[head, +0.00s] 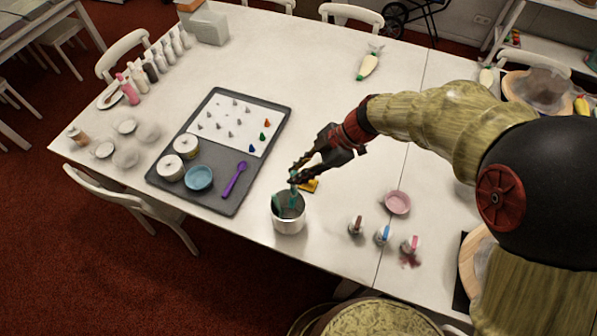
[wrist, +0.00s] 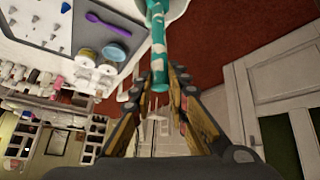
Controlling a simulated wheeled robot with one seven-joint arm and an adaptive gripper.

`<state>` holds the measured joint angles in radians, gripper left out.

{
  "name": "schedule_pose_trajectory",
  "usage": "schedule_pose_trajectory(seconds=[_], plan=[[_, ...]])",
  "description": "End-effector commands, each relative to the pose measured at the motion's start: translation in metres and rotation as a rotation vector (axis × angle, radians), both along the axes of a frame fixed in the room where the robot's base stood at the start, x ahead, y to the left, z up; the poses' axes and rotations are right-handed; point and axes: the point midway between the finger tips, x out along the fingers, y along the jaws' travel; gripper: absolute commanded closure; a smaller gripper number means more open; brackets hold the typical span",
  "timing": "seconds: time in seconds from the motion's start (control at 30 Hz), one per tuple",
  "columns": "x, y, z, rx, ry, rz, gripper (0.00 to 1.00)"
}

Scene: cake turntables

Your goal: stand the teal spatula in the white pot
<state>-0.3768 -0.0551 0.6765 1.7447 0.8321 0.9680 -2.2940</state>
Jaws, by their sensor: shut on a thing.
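The teal spatula (head: 292,188) is upright, its lower part inside the white pot (head: 289,224) near the table's front edge. My gripper (head: 296,170) is above the pot, shut on the upper end of the spatula's handle. In the wrist view, the teal handle with pale patches (wrist: 158,48) runs up from between my fingertips (wrist: 160,82) toward the pale pot (wrist: 178,8) at the top edge. The spatula's lower end is hidden in the pot, so I cannot tell whether it touches the bottom.
A grey tray (head: 215,194) with a purple spoon (head: 234,179), a blue bowl (head: 199,178) and small nozzles lies left of the pot. A pink bowl (head: 397,202) and several small bottles stand to the right.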

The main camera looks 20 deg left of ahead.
Motion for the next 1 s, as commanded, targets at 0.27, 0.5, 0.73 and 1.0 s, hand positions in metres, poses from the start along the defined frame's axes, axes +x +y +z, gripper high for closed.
schedule_pose_trajectory(seconds=[0.27, 0.5, 0.73, 1.0], plan=[[0.000, 0.000, -0.019, 0.000, -0.001, 0.001, 1.00], [0.000, 0.000, -0.032, 0.000, -0.001, 0.002, 1.00], [0.000, 0.000, -0.045, 0.000, -0.001, 0.002, 1.00], [0.000, 0.000, -0.053, 0.000, -0.001, 0.001, 1.00]])
